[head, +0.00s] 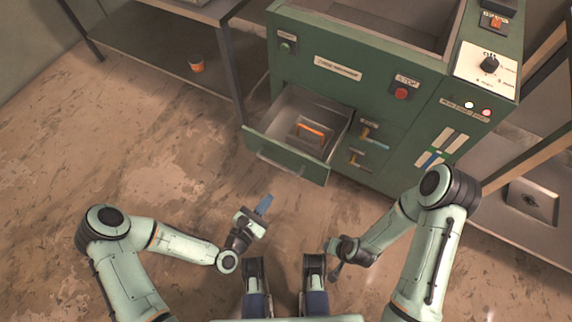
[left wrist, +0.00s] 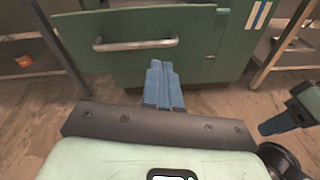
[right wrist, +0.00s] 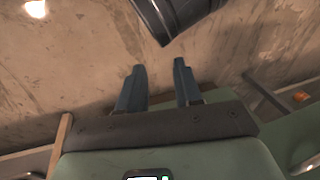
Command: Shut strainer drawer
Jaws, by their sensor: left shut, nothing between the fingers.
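The strainer drawer (head: 292,150) is pulled out from the front of the green machine (head: 345,70). Its green front panel carries a metal bar handle (head: 280,166), and an orange-handled item (head: 312,130) lies inside. In the left wrist view the drawer front (left wrist: 140,65) fills the upper middle, with the handle (left wrist: 135,44) across it. My left gripper (head: 264,203) is shut and empty, in front of the drawer and apart from it in the head view. Its blue fingers (left wrist: 163,85) point toward the panel. My right gripper (right wrist: 160,82) is open and empty, pointing over bare floor.
Two small levers (head: 368,133) sit on the machine right of the drawer. A red button (head: 401,93) and a dark knob (head: 489,64) are above. A metal shelf (head: 165,45) stands at the left, with an orange cup (head: 197,66). The floor before the drawer is clear.

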